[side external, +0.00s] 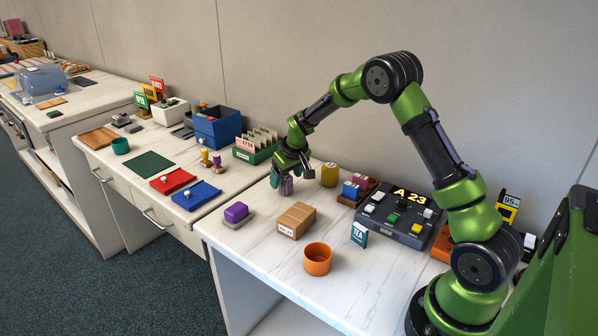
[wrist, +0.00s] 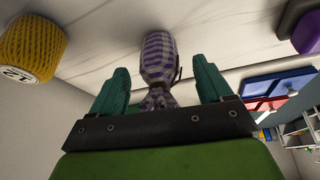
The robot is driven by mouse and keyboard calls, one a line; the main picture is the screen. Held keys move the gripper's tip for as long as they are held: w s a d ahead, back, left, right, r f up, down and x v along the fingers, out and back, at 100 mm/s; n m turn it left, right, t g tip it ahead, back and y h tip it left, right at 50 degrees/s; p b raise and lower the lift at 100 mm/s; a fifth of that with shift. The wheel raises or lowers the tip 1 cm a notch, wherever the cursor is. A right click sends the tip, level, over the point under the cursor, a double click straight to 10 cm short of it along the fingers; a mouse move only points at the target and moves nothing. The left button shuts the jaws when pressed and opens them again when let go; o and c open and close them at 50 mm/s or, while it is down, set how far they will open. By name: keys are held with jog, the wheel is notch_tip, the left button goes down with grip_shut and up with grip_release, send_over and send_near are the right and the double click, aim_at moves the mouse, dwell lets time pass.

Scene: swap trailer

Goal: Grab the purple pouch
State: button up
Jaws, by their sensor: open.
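The purple pouch is a small purple-and-white checked bag with a gathered neck. It stands on the white counter (wrist: 100,75), and in the wrist view the pouch (wrist: 159,58) lies between the two teal fingers. My gripper (wrist: 158,88) is open, with a finger on each side of the pouch's neck and a visible gap to each. In the side view my gripper (side external: 287,170) points down over the pouch (side external: 286,187), whose upper part is hidden by the fingers.
A yellow twine spool (side external: 330,174) stands right of the pouch. A purple block on a grey base (side external: 236,213), a cardboard box (side external: 296,220) and an orange cup (side external: 318,259) stand nearer the front. A green card box (side external: 255,147) is behind left. A control panel (side external: 398,215) is at right.

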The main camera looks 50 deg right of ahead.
jog(key=shift+x, duration=1.4)
jog(key=c, duration=1.1)
jog(key=shift+r, duration=0.1)
